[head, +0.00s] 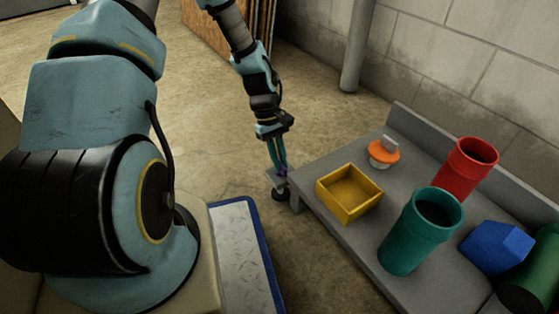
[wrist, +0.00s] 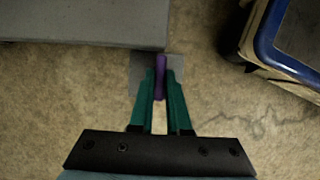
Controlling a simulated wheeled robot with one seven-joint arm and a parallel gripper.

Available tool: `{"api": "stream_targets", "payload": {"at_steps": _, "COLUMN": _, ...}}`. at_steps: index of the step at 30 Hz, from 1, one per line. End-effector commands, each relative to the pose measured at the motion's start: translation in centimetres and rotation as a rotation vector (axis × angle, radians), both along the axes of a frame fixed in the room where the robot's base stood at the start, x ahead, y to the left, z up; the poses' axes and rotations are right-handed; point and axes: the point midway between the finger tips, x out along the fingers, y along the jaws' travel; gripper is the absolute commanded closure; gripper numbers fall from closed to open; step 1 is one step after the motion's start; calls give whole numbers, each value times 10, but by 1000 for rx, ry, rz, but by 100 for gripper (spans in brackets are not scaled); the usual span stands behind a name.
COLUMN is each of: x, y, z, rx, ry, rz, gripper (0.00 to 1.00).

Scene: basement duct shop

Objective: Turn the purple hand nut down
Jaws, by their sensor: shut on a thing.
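The purple hand nut (wrist: 161,72) shows in the wrist view as a narrow purple bar between the fingertips. It stands over a small grey plate (wrist: 141,66) beside the bench. My gripper (wrist: 160,84) has its two teal fingers shut on the nut. In the head view my gripper (head: 281,167) points down at the near left corner of the bench, and only a small bit of purple (head: 283,172) shows at its tips. A dark round part (head: 279,194) sits below. The nut's thread and lower end are hidden.
The grey bench (head: 340,229) carries a yellow open box (head: 349,207), an orange disc with a grey tab (head: 384,152), a teal pipe (head: 405,244), a red pipe (head: 455,180), a blue block (head: 497,248) and a green cylinder (head: 537,280). Bare floor (head: 228,170) lies left of the bench.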

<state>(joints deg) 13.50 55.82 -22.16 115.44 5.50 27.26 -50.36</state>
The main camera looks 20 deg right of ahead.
Motion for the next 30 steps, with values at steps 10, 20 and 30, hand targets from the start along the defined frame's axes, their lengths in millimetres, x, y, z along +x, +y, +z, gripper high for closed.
{"api": "stream_targets", "payload": {"at_steps": 10, "x": 0, "y": 0, "z": 4, "rx": 2, "ry": 2, "rz": -96, "gripper": 100}}
{"api": "stream_targets", "payload": {"at_steps": 20, "x": -1, "y": -2, "z": 6, "rx": 3, "ry": 3, "rz": -368, "gripper": 100}}
{"api": "stream_targets", "payload": {"at_steps": 30, "x": -1, "y": -4, "z": 5, "rx": 2, "ry": 3, "rz": -693, "gripper": 100}}
